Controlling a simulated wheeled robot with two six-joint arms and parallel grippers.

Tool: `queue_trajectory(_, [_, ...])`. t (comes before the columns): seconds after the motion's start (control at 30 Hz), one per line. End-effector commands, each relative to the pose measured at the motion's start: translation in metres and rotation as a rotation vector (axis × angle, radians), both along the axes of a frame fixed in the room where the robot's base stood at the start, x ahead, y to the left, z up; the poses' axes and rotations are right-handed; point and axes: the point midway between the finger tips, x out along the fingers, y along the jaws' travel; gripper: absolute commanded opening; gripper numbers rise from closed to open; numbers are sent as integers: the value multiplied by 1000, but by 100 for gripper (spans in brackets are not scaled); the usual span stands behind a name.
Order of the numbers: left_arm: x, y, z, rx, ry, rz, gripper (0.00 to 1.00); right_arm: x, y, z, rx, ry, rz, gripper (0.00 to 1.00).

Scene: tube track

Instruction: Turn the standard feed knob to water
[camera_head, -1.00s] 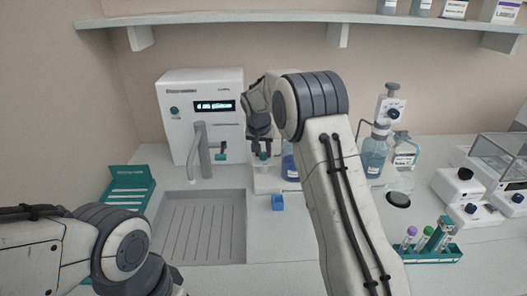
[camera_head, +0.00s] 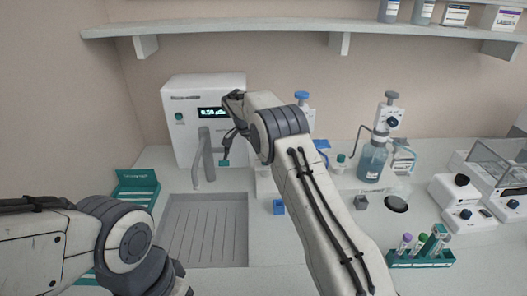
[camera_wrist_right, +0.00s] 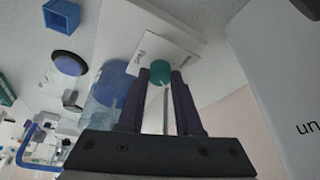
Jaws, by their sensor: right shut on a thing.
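My right gripper (camera_head: 227,152) hangs beside the grey faucet, in front of the white machine. In the right wrist view its two dark fingers (camera_wrist_right: 160,90) stand close on either side of a small teal knob (camera_wrist_right: 160,72), and they are shut on it. The knob also shows at the fingertips in the head view (camera_head: 224,163). A white plate (camera_wrist_right: 165,45) with small, unreadable labels lies beyond it. A thin pale rod runs down between the fingers. My left arm is at lower left; its gripper is outside the picture.
The white machine (camera_head: 180,130) with a lit display stands behind the faucet (camera_head: 205,155). A sink tray (camera_head: 205,225) lies in front. A small blue cube (camera_head: 279,207), a blue dispenser bottle (camera_head: 371,160) and a teal tube rack (camera_head: 420,258) stand to the right.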

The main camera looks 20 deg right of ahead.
Motion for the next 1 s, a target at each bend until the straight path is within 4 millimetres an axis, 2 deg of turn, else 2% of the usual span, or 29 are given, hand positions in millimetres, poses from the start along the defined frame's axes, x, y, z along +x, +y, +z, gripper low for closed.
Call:
queue_trajectory(0.03, [0, 0, 8, 0, 0, 0, 50, 1, -1, 5, -2, -3, -29, 0])
queue_trajectory(0.3, [0, 0, 20, 0, 0, 0, 50, 2, -1, 3, -2, -4, -138, 0])
queue_trajectory(0.9, [0, 0, 22, 0, 0, 0, 50, 2, -1, 2, 0, -5, -172, 0])
queue_trajectory(0.93, [0, 0, 22, 0, 0, 0, 50, 2, -1, 2, 0, -5, -172, 45])
queue_trajectory(0.97, [0, 0, 22, 0, 0, 0, 50, 2, -1, 2, 0, -5, -172, 57])
queue_trajectory(1.0, [0, 0, 22, 0, 0, 0, 50, 2, -1, 1, -1, -4, -173, 64])
